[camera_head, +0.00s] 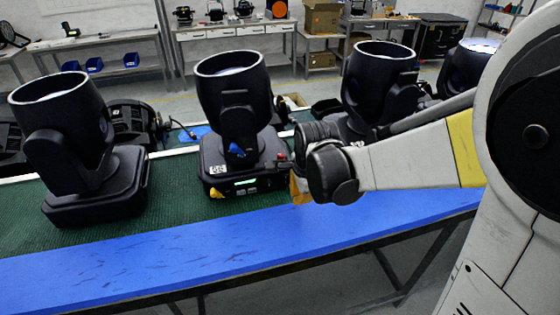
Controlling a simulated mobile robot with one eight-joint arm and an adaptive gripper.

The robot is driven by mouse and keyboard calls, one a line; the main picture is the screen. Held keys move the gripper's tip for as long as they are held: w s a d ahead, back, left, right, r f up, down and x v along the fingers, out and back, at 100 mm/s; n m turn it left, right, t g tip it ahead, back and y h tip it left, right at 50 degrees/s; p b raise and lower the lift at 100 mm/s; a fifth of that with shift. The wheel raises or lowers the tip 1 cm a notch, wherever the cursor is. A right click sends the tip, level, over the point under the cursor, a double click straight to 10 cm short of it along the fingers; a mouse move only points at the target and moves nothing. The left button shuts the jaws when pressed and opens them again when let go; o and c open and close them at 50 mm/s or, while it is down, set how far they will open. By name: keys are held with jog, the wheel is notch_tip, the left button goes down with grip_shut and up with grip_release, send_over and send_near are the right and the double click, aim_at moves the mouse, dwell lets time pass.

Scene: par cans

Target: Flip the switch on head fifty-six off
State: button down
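Several dark moving-head lights stand on the bench. The middle one (232,100) has a white number label (217,169) on its base front; the digits are too small to read surely, so I cannot confirm it is head fifty-six. A lit green strip (246,182) glows on that base front, with small yellow marks near it. No switch can be made out clearly. My gripper (285,165) is at the right end of this base, close to its front right corner. I cannot tell whether it touches. Its fingers are small and dark, partly hidden by my wrist.
Another head (80,135) stands to the left, and one (375,85) stands behind my arm. The bench has a green mat (150,215) and a clear blue front edge (200,258). Cardboard boxes (321,17) and work tables stand behind.

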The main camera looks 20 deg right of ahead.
aim_at(286, 180)
jog(key=shift+w+f+b, duration=0.15)
jog(key=shift+w+b, duration=0.05)
jog(key=shift+w, duration=0.8)
jog(key=shift+w+f+b, duration=0.15)
jog(key=shift+w, duration=0.85)
jog(key=shift+w+f+t+b, duration=0.25)
jog(key=shift+t+b, duration=0.1)
jog(key=shift+t, duration=0.05)
jog(key=shift+w+f+t+b, duration=0.1)
jog(key=shift+t+b, duration=0.3)
jog(key=shift+t, duration=0.3)
jog(key=shift+w, duration=0.1)
jog(key=shift+r+p, duration=0.8)
jog(key=shift+r, duration=0.15)
